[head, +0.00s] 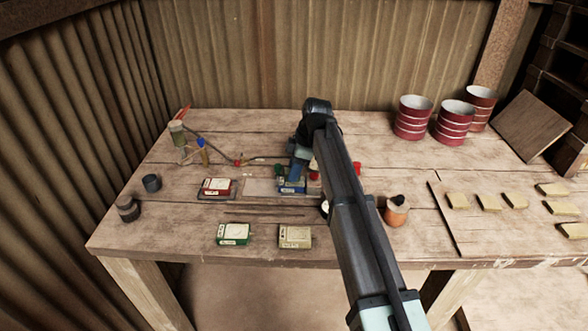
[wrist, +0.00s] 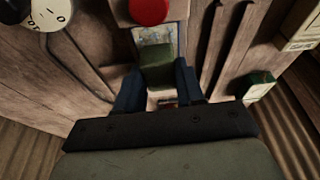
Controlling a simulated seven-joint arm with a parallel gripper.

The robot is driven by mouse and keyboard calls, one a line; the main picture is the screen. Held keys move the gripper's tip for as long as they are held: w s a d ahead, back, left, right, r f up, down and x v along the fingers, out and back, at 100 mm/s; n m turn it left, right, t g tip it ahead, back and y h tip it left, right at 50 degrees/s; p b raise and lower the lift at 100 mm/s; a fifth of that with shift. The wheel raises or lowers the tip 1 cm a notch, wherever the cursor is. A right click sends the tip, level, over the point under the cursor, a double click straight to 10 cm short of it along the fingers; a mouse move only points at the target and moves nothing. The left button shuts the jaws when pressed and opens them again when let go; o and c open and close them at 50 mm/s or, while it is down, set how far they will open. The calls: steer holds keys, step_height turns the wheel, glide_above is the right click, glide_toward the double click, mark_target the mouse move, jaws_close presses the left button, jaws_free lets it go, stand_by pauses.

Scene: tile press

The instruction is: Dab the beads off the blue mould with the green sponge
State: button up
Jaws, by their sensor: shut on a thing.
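My gripper (wrist: 158,82) is shut on the green sponge (wrist: 156,55), a dark green block between its two blue fingers in the wrist view. Just beyond the sponge is a pale, bluish patterned face (wrist: 154,32), apparently the blue mould, partly covered by the sponge. Whether they touch is unclear. In the head view the blue mould (head: 292,189) lies mid-table, below my gripper (head: 294,178), partly hidden by it. Separate beads cannot be made out.
A red knob (wrist: 149,10) and a round dial (wrist: 50,12) are close by in the wrist view. An orange bottle (head: 396,211) stands right of my arm.

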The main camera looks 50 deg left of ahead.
steer(key=shift+f, duration=0.6)
stand_by(1.6)
steer(key=shift+r, duration=0.1)
steer(key=shift+r, duration=3.45)
steer(key=shift+f, duration=0.2)
steer(key=shift+w+d+f, duration=0.1)
steer(key=shift+w+f, duration=0.05)
steer(key=shift+f, duration=0.75)
steer(key=shift+w+d+f, duration=0.1)
steer(key=shift+d+f, duration=0.05)
steer(key=shift+f, duration=0.8)
steer(key=shift+w+d+f, duration=0.1)
steer(key=shift+w+f, duration=0.05)
steer(key=shift+f, duration=0.75)
steer(key=shift+f, duration=0.5)
